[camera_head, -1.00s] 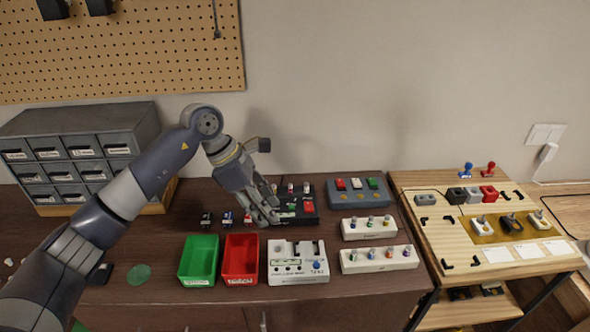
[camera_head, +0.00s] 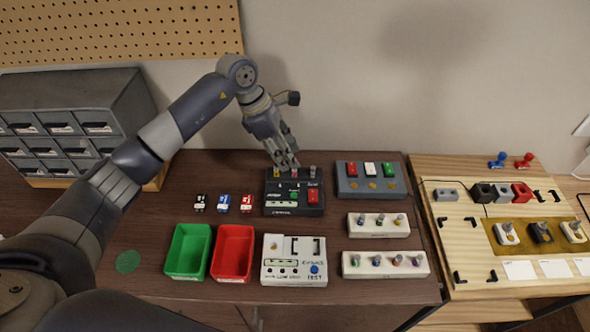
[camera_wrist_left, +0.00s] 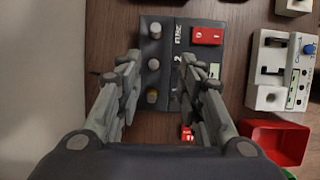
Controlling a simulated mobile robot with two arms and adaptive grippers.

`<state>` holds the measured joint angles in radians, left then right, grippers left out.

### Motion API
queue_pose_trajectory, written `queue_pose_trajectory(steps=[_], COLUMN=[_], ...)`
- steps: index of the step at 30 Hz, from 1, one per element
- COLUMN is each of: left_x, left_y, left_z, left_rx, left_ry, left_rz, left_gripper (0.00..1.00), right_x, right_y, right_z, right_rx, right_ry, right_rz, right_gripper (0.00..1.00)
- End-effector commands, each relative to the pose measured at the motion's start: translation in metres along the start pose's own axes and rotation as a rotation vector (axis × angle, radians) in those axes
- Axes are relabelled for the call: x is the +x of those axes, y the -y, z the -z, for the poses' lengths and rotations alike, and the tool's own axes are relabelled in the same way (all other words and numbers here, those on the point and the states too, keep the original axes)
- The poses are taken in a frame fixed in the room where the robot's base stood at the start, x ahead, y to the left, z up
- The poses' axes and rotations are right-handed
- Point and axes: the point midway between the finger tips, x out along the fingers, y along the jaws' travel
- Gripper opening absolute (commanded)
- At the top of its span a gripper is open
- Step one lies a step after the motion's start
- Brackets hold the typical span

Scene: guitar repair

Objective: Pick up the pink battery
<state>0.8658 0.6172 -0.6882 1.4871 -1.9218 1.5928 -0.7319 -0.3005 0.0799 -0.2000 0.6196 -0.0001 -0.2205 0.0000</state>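Three small battery-like blocks stand in a row on the brown table: a black one (camera_head: 200,202), a blue one (camera_head: 223,203) and a red one (camera_head: 247,204). The red one also shows in the left wrist view (camera_wrist_left: 187,133). My left gripper (camera_head: 287,162) is above the back edge of a black pedal box (camera_head: 291,206), right of the blocks. In the left wrist view its fingers (camera_wrist_left: 158,72) are spread, with the box's row of knobs seen between them. Nothing is held. My right gripper is not in view.
A green bin (camera_head: 188,250), a red bin (camera_head: 233,252) and a white tester (camera_head: 294,260) stand in front. A blue-grey box (camera_head: 370,182) and two white knob racks (camera_head: 378,225) are to the right. A grey drawer cabinet (camera_head: 75,125) is behind my left arm.

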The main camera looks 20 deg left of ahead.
Motion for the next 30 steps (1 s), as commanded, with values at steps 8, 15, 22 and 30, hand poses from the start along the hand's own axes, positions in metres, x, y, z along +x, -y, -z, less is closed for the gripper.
queue_pose_trajectory(steps=[8,15,22,30], left_x=[0.031,0.053,0.053,0.053], left_y=[-0.006,-0.007,-0.008,-0.007], left_z=[0.006,0.007,0.007,0.007], left_rx=[-0.004,0.0,0.0,0.0], left_ry=[0.0,0.001,0.0,0.0], left_rz=[0.006,0.0,-0.001,-0.001], left_gripper=[0.35,0.35,0.26,0.0], right_x=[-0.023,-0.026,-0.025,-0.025], right_y=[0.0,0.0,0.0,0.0], right_z=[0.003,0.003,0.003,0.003], right_rx=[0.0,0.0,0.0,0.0], right_ry=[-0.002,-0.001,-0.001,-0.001], right_rz=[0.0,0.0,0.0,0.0], right_gripper=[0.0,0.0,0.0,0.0])
